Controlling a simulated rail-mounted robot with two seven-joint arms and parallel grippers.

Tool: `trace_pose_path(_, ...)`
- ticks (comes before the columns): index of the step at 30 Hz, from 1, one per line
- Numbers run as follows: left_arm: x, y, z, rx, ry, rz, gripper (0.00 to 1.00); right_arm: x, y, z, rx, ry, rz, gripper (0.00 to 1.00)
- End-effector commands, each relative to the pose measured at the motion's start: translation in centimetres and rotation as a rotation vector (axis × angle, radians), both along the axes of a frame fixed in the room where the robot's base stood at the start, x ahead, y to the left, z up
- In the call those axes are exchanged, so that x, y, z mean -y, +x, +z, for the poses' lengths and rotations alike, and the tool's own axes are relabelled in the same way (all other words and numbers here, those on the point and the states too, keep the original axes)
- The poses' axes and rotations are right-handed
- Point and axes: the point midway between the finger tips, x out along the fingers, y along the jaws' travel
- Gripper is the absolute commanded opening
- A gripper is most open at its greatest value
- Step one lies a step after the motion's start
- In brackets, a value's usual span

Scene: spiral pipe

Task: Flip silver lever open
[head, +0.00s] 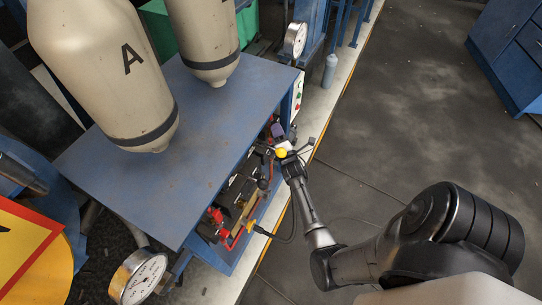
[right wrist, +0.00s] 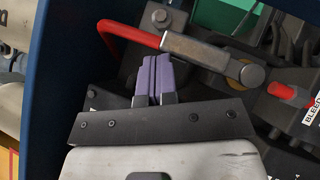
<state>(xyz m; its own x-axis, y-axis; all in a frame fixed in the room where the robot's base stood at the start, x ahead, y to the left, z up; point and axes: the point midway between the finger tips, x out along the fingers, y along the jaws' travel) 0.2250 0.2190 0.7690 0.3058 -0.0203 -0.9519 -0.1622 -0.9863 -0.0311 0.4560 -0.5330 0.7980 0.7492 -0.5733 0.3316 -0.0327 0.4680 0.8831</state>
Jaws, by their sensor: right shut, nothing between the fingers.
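In the right wrist view a silver lever bar (right wrist: 198,52) runs from a round bolt pivot at its right end to a bent red handle (right wrist: 125,32) at upper left. My right gripper (right wrist: 154,78) has purple fingers pressed together with nothing between them. Their tips are just below the silver bar in the picture, near its join with the red handle; I cannot tell whether they touch. In the head view my right gripper (head: 277,131) reaches into the open side of the blue bench, and the lever cannot be made out there. My left gripper is not in view.
A blue bench (head: 215,105) with beige tanks (head: 95,65) stands over the pipework. A red rod (right wrist: 282,91) by a "BLEED" label sits right of the lever. The blue bench edge (right wrist: 55,60) is close on the left. Open floor (head: 400,100) lies to the right.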

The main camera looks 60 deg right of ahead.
Motion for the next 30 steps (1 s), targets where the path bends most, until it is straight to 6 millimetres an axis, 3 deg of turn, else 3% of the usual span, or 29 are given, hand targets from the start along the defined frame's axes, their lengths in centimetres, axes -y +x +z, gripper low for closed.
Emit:
trace_pose_path(16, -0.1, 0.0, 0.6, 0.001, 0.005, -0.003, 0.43, -4.0, -5.0, -2.3, -0.002, 0.002, 0.000, 0.00)
trace_pose_path(30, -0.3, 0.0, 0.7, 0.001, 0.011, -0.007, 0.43, -4.6, -5.7, -2.6, -0.001, 0.002, 0.001, 0.00)
